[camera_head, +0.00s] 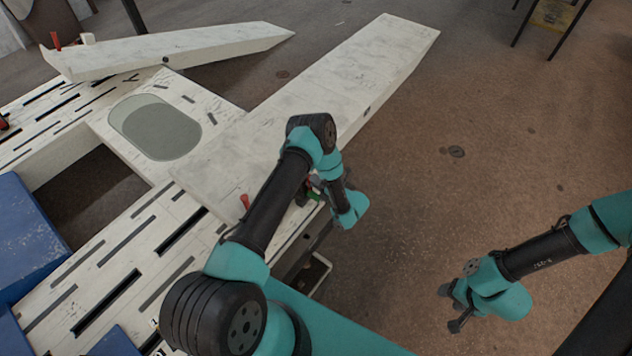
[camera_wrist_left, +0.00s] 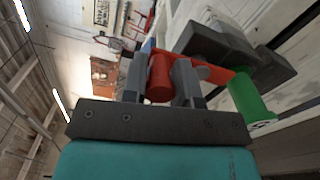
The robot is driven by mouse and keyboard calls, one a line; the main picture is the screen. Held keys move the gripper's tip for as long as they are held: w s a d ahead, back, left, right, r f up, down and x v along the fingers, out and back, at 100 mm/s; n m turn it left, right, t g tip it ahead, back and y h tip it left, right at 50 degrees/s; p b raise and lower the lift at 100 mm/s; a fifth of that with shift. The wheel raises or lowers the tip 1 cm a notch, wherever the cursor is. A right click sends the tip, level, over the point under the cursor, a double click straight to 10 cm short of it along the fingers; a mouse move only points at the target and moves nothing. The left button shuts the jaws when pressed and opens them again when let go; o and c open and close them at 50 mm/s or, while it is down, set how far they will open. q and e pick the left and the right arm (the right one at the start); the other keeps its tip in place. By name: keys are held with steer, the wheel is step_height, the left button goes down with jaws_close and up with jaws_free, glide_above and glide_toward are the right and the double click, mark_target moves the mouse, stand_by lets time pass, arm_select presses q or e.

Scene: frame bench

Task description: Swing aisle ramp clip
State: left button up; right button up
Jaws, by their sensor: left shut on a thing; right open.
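My left gripper (camera_wrist_left: 162,85) is shut on a red cylindrical handle (camera_wrist_left: 159,76) in the left wrist view. The red part runs right toward a green cylinder (camera_wrist_left: 250,100) and a dark grey block (camera_wrist_left: 225,50). In the head view my left arm covers most of this spot, and a bit of green (camera_head: 315,195) shows at the near ramp's side edge. The near white ramp (camera_head: 350,75) lies flat and extends up and right from the bench. A small red lever (camera_head: 245,202) stands by its lower end. My right gripper (camera_head: 452,305) is open and empty over the floor.
A second white ramp (camera_head: 170,48) lies at the back left, with a red lever (camera_head: 56,40) by its left end. The slotted white frame (camera_head: 120,260) and blue blocks (camera_head: 25,235) fill the left. The brown floor (camera_head: 510,170) on the right is mostly clear.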

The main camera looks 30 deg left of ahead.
arm_select(q)
steer(key=o, duration=0.6)
steer(key=shift+o, duration=0.2)
steer(key=shift+d, duration=0.1)
steer(key=s+d, duration=0.2)
steer(key=d, duration=1.5)
steer(key=shift+s, duration=0.3)
